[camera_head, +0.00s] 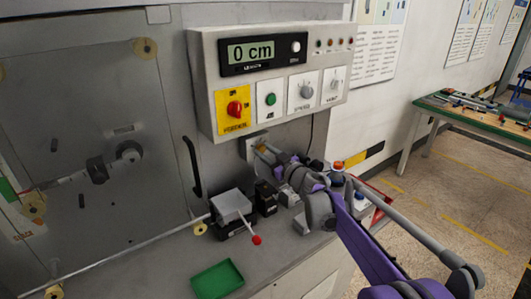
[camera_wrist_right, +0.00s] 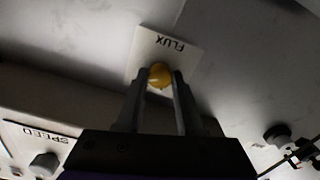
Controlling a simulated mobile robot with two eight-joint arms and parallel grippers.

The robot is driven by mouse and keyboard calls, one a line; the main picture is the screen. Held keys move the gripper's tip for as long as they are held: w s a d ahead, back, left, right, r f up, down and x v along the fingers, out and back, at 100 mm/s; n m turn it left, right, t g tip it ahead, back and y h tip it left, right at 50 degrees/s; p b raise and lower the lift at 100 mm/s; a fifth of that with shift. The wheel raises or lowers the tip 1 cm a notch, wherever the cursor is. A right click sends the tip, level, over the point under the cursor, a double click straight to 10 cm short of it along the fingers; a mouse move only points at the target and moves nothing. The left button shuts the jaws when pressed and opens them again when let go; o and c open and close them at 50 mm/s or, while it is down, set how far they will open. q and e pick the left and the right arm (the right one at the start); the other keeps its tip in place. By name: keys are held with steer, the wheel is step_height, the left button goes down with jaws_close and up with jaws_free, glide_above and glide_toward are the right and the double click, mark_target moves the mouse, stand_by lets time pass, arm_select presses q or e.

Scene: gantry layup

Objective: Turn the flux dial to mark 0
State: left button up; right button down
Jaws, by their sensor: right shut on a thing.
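The flux dial (camera_wrist_right: 160,76) is a small yellow knob on a white plate (camera_wrist_right: 146,53) labelled FLUX, which appears upside down in the right wrist view. My right gripper (camera_wrist_right: 159,80) has its two fingers closed on either side of the knob. In the head view the right gripper (camera_head: 262,150) reaches left to the plate on the wall below the control box, and its fingers largely hide the dial. No mark numbers or pointer position can be made out on the dial. My left gripper is in neither view.
Below are a grey block with a red-tipped lever (camera_head: 256,240) and a green tray (camera_head: 217,279). The speed dial (camera_wrist_right: 45,163) is nearby.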

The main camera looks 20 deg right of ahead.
steer(key=n, duration=1)
steer(key=n+p, duration=0.1)
steer(key=n, duration=0.2)
steer(key=shift+r+n, duration=0.1)
steer(key=shift+n, duration=0.2)
steer(key=n+p, duration=0.1)
steer(key=n, duration=0.5)
steer(key=n+p, duration=0.1)
steer(key=n, duration=0.5)
steer(key=shift+n+p, duration=0.4)
steer(key=c, duration=0.5)
jaws_free()
